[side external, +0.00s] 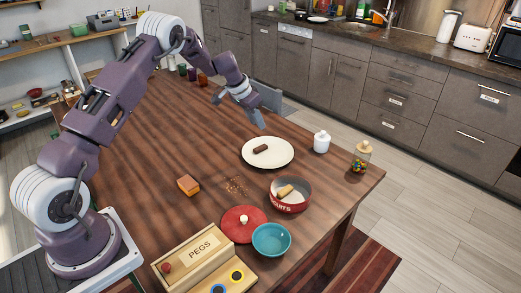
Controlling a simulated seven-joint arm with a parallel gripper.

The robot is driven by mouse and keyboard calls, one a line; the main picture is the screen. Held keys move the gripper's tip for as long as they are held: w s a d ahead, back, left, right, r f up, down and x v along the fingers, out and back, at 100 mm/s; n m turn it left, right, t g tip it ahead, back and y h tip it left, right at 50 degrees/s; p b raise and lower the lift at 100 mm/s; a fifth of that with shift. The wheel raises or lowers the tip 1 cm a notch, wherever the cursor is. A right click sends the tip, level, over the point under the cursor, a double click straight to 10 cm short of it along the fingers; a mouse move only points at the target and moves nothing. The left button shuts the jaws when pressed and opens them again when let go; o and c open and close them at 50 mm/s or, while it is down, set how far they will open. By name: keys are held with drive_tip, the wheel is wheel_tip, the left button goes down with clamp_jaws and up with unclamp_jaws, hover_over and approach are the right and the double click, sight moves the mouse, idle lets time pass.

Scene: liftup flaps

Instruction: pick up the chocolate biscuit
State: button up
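A small dark brown chocolate biscuit (261,149) lies on a round white plate (281,160) towards the right side of the wooden table. My gripper (258,121) is above the table, just behind the plate in the picture, and points down. It is apart from the biscuit, and nothing shows between its fingers. The fingers are small and seen from the side, so I cannot tell whether they are open or shut.
Near the plate stand a white lidded jar (321,142), a jar of coloured sweets (361,158) and a red biscuit tin (290,205) holding a tan biscuit. A red lid (237,227), teal bowl (271,247), pegs box (190,262) and orange-brown block (188,185) lie nearer. Crumbs lie mid-table.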

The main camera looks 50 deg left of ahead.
approach(258, 148)
drive_tip(key=x, duration=0.8)
drive_tip(key=shift+d, duration=0.1)
clamp_jaws()
